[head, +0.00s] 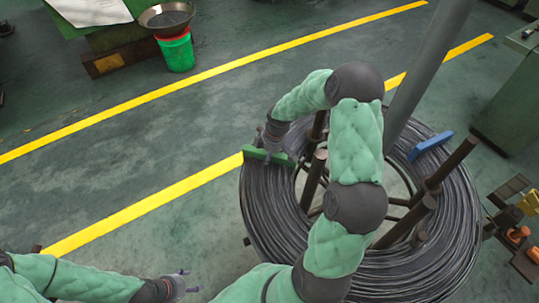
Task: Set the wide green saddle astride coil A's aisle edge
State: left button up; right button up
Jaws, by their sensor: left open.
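The green saddle (256,153) is at the upper left rim of the wire coil (262,200). It looks like a flat bar lying across the coil's edge; whether it sits fully astride cannot be seen. My right arm reaches over the coil, and its gripper (276,147) is right at the saddle, covering part of it. Its fingers are too small and dark to tell open from shut. My left gripper (188,282) is low in the head view, open and empty, left of the coil and apart from it. No letter on the coil is readable.
A blue saddle (430,146) sits on the coil's upper right rim. Brown posts (314,180) stand inside the coil, and a grey pole (425,65) rises behind it. Yellow lines (150,202) mark the floor. A green bucket (178,54) stands at upper left. The floor left of the coil is clear.

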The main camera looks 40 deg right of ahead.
jog(key=shift+o, duration=1)
jog(key=shift+s+a+f, duration=0.15)
jog(key=shift+a+f, duration=0.1)
jog(key=shift+f, duration=0.25)
jog(key=shift+s+a+f, duration=0.1)
jog(key=shift+a+f, duration=0.1)
jog(key=shift+f, duration=0.3)
jog(key=shift+w+f, duration=0.1)
jog(key=shift+w, duration=0.05)
jog(key=shift+r, duration=0.2)
jog(key=r, duration=0.4)
jog(key=d+r, duration=0.1)
jog(key=r, duration=0.3)
jog(key=s+r, duration=0.1)
jog(key=r, duration=0.3)
jog(key=shift+d, duration=0.2)
notch_tip(320, 180, up, 7)
jog(key=p, duration=0.6)
jog(key=shift+r, duration=0.15)
